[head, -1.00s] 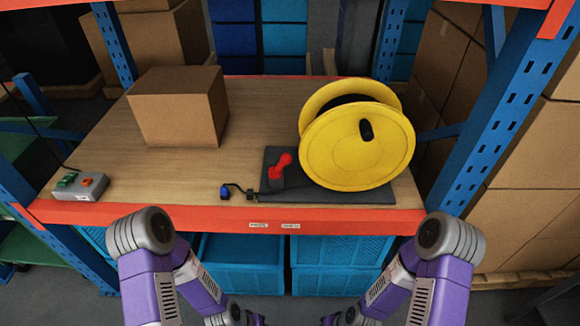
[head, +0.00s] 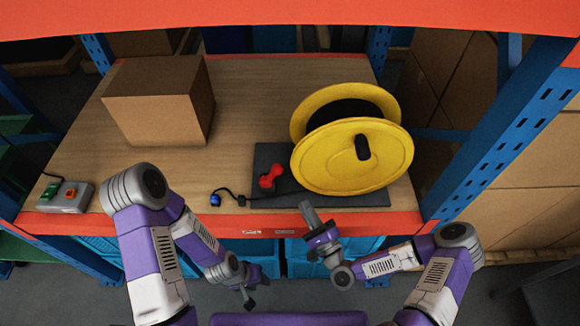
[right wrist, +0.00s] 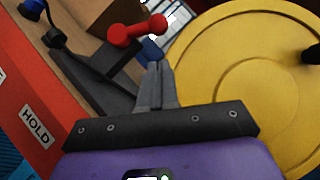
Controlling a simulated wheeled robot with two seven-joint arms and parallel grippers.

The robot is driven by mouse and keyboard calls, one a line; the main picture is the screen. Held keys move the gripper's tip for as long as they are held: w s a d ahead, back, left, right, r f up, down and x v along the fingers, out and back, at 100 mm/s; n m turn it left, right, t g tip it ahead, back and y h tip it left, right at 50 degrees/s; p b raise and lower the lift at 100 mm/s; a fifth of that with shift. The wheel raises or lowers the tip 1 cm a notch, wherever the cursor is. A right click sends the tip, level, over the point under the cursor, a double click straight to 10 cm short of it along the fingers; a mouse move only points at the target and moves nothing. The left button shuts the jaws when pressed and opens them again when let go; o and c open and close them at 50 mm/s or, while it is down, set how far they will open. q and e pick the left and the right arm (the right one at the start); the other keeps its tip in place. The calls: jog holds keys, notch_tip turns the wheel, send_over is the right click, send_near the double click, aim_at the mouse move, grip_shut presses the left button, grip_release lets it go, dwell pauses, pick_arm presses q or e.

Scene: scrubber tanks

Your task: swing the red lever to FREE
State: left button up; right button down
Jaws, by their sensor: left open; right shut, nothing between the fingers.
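The red lever (head: 269,178) stands on a dark base plate (head: 270,155) near the shelf's front edge, left of the yellow reel (head: 352,155). In the right wrist view the red lever (right wrist: 138,30) has a round knob at each end and lies beyond my fingertips, apart from them. My right gripper (head: 307,208) is shut and empty, in front of the orange shelf edge and pointing up toward the plate. Its closed fingers also show in the right wrist view (right wrist: 158,72). My left gripper (head: 250,300) is open and low, in front of the shelf.
A HOLD label (right wrist: 37,127) is on the orange edge (head: 150,225); the FREE label cannot be read. A blue plug (head: 215,200) on a black cable lies left of the plate. A cardboard box (head: 155,105) and grey switch box (head: 65,197) stand left. The shelf's middle is clear.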

aim_at(272, 176)
pick_arm(q)
jog(key=shift+s, duration=0.2)
pick_arm(e)
jog(key=shift+s+r, duration=0.1)
jog(key=shift+s, duration=0.1)
pick_arm(q)
jog(key=shift+r+p, duration=0.55)
pick_arm(e)
jog(key=x, duration=1)
pick_arm(q)
jog(key=shift+w, duration=0.1)
pick_arm(e)
jog(key=shift+a, duration=0.1)
